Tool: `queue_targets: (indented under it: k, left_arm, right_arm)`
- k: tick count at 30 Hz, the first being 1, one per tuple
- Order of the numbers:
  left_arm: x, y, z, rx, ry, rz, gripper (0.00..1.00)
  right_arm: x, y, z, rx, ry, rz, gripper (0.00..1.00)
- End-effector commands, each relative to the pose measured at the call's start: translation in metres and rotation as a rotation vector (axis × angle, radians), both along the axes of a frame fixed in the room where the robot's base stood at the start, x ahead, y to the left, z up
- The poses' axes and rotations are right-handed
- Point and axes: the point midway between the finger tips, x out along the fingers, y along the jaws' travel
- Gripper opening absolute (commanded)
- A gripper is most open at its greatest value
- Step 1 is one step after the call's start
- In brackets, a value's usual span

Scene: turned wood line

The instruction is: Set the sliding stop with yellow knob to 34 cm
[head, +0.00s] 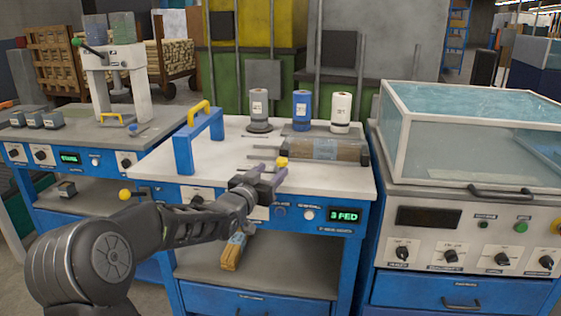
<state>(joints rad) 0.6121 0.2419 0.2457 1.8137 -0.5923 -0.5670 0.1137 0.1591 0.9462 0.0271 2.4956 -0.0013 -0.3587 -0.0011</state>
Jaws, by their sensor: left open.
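The yellow knob (282,161) of the sliding stop shows on the middle table, at the left end of the dark rail unit with a brown wooden piece. The stop's body is mostly hidden behind my gripper, and no centimetre scale can be read. My left gripper (272,180) reaches in from the lower left over the table's front edge. It is open, with its fingers close to the knob. I cannot tell whether they touch it. My right gripper is not in view.
A blue frame with a yellow handle (198,112) stands left on the white table (230,140). Grey, blue and white canisters (302,110) stand behind. A green display (345,215) reads "3 FED". A glass-covered tank (470,150) is at right, a press bench at left.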

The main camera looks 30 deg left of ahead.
Motion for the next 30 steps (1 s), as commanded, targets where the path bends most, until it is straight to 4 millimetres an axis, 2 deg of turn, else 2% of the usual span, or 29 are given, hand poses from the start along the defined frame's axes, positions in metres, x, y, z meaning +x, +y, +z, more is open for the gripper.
queue_targets:
  k: [5, 12, 18, 28, 30]
  left_arm:
    - [0.015, 0.001, 0.000, -0.002, 0.000, -0.001, 0.52]
    - [0.052, 0.003, -0.001, -0.003, 0.000, -0.001, 0.52]
    - [0.073, 0.004, 0.000, -0.001, -0.001, -0.001, 0.52]
    - [0.077, 0.005, 0.000, 0.000, 0.000, -0.001, 0.52]
    - [0.077, 0.005, 0.000, 0.000, 0.000, 0.000, 0.47]
  right_arm:
    - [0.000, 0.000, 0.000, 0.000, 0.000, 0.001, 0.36]
    - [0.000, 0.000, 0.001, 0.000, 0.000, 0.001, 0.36]
    - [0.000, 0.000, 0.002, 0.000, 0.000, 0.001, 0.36]
    - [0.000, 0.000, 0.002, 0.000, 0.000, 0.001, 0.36]
    - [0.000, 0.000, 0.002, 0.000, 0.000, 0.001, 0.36]
